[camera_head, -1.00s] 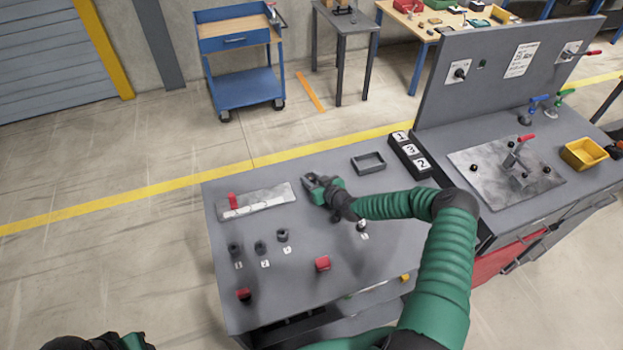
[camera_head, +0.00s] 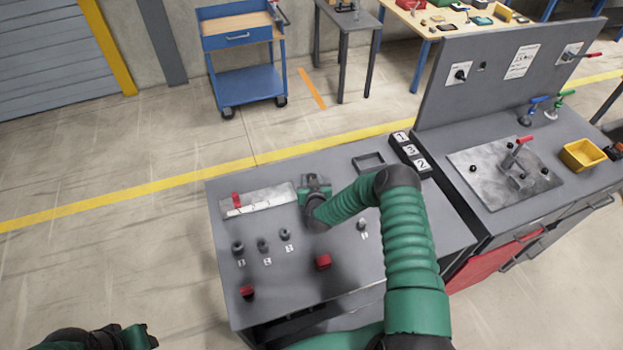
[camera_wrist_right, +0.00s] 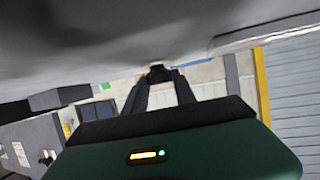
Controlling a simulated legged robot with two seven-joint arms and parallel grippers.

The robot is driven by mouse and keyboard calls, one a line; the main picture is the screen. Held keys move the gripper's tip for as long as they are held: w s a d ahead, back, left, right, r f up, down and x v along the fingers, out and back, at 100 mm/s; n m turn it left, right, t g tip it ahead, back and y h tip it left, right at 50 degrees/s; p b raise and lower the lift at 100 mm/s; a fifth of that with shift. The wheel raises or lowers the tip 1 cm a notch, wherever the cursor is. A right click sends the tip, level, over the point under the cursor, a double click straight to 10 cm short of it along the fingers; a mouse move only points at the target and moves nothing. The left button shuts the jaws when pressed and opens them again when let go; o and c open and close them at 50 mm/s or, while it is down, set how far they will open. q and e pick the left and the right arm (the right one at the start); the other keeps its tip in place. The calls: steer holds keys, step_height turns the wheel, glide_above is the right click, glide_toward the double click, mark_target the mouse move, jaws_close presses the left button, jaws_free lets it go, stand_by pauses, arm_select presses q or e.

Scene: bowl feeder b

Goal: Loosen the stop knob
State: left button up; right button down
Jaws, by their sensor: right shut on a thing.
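My right gripper (camera_head: 314,184) is at the right end of a pale metal strip (camera_head: 268,199) with a red piece (camera_head: 236,199) near its left end. In the right wrist view its two dark fingers (camera_wrist_right: 158,88) are shut on a small dark knob (camera_wrist_right: 158,71), which I take for the stop knob. The knob sits against a grey surface, and the fingers cover part of it. The gripper hides it in the head view. My left gripper (camera_head: 138,337) is partly in view at the bottom left, away from the bench; its jaws cannot be made out.
The grey bench top (camera_head: 345,285) carries several dark knobs with labels, a red block (camera_head: 323,262) and another red piece (camera_head: 247,291). Behind are an empty grey tray (camera_head: 368,162) and numbered blocks (camera_head: 410,152). A fixture plate (camera_head: 480,190) and yellow bin (camera_head: 583,155) stand at right.

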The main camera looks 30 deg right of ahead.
steer(key=c, duration=1)
jaws_free()
steer(key=shift+r, duration=0.1)
steer(key=b+v, duration=0.2)
steer(key=v, duration=1.4)
steer(key=shift+s, duration=0.1)
steer(key=shift+s+a, duration=0.2)
steer(key=shift+s, duration=0.1)
steer(key=shift+d, duration=0.1)
